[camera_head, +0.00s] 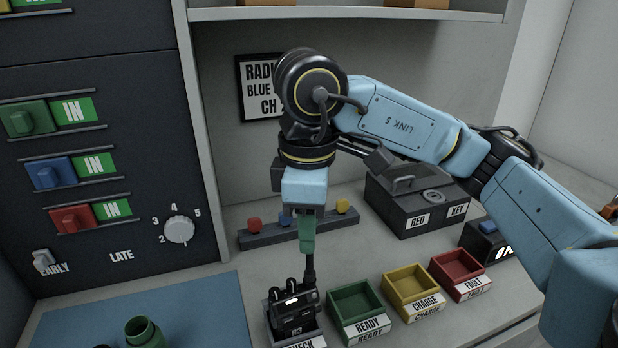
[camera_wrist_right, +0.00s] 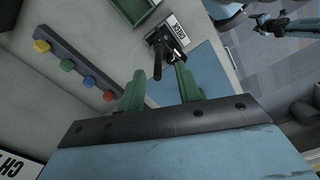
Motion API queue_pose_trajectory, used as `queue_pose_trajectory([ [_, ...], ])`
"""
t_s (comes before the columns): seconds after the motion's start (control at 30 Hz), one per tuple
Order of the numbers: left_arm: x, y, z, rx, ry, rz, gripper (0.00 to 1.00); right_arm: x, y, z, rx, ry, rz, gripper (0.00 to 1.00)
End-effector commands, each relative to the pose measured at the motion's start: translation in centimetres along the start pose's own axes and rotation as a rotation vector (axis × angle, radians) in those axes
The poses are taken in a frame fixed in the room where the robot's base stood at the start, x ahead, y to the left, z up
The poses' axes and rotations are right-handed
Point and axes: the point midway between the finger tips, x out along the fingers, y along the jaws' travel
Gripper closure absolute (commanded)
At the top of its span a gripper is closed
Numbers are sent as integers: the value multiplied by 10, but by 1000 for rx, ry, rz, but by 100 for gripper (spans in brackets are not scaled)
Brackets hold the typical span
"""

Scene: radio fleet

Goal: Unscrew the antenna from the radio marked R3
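A black radio (camera_head: 293,312) stands in the holder labelled CHECK (camera_head: 305,342), at the bottom centre of the head view. A small mark on its front is too small to read surely. Its black antenna (camera_head: 310,272) points up; it also shows in the right wrist view (camera_wrist_right: 158,66). My right gripper (camera_head: 307,238) points down right above the radio. In the right wrist view its two green fingers (camera_wrist_right: 160,85) are apart, with the antenna seen in the gap between them. I cannot tell how far the antenna reaches between the fingertips. My left gripper is not seen in the head view.
Green READY (camera_head: 345,322), yellow CHARGE (camera_head: 398,300) and red FAULT (camera_head: 447,284) trays stand right of the radio. Behind are a rack with coloured knobs (camera_head: 259,238) and a dark RED KEY box (camera_head: 391,209). A green cylinder (camera_head: 143,332) is on the blue mat (camera_head: 202,305).

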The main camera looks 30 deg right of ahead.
Motion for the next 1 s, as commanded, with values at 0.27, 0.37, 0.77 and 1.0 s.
queue_pose_trajectory([
  [0.27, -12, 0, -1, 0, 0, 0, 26, -60, 1, 0, 2, 2, 5, 66],
  [0.37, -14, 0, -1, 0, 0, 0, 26, -75, 0, 0, 2, 1, 3, 66],
  [0.77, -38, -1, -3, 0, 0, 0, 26, -99, 2, -1, 119, -4, -9, 64],
  [1.0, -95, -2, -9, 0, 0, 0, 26, -96, 4, -1, 618, -4, -26, 64],
])
